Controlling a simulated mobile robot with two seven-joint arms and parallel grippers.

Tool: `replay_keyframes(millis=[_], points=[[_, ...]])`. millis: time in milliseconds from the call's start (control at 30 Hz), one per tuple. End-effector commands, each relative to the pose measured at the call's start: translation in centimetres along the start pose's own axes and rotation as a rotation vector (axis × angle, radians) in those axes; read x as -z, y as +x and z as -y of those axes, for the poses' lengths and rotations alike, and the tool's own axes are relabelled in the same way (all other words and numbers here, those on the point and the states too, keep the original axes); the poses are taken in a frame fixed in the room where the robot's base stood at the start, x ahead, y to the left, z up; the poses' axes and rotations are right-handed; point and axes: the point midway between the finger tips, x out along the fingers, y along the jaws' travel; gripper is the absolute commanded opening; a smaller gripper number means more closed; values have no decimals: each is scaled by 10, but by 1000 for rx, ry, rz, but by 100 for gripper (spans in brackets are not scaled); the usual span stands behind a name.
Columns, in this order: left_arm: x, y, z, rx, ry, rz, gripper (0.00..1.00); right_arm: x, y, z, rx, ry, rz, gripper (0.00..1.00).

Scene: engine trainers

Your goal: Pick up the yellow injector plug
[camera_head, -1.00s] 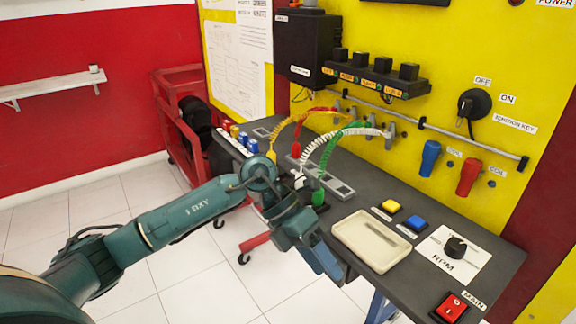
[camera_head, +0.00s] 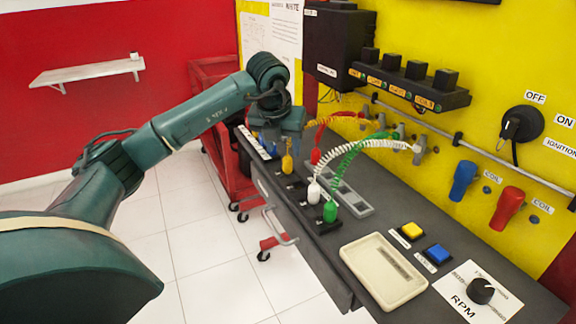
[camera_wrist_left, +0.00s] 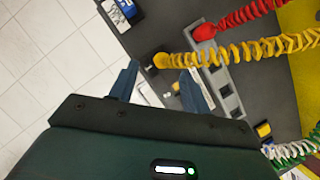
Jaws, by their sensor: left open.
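The yellow injector plug (camera_head: 287,164) stands near the left edge of the dark bench, on a yellow coiled cord. In the left wrist view the plug (camera_wrist_left: 161,61) shows between and just beyond my fingertips. My left gripper (camera_head: 272,147) is just above and beside it in the head view. In the left wrist view its fingers (camera_wrist_left: 160,69) are spread apart with nothing gripped. Whether a finger touches the plug, I cannot tell. My right gripper is not in view.
The red plug (camera_head: 316,156), white plug (camera_head: 313,192) and green plug (camera_head: 330,211) stand close by, with coiled cords arching to the yellow panel (camera_head: 480,85). A beige tray (camera_head: 352,257) lies at the bench front. A red cart (camera_head: 205,75) stands behind.

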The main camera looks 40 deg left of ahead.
Motion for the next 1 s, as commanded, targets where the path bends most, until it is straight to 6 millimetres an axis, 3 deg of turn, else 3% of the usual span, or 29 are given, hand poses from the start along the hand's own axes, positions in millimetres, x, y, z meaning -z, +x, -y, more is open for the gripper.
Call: replay_keyframes(millis=[433, 733, 1000], points=[[5, 51, 3, 0, 2, -3, 48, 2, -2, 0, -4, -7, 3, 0], [5, 56, 3, 0, 2, -1, 48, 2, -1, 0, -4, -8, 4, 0], [5, 56, 3, 0, 2, 0, 26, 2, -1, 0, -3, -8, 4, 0]])
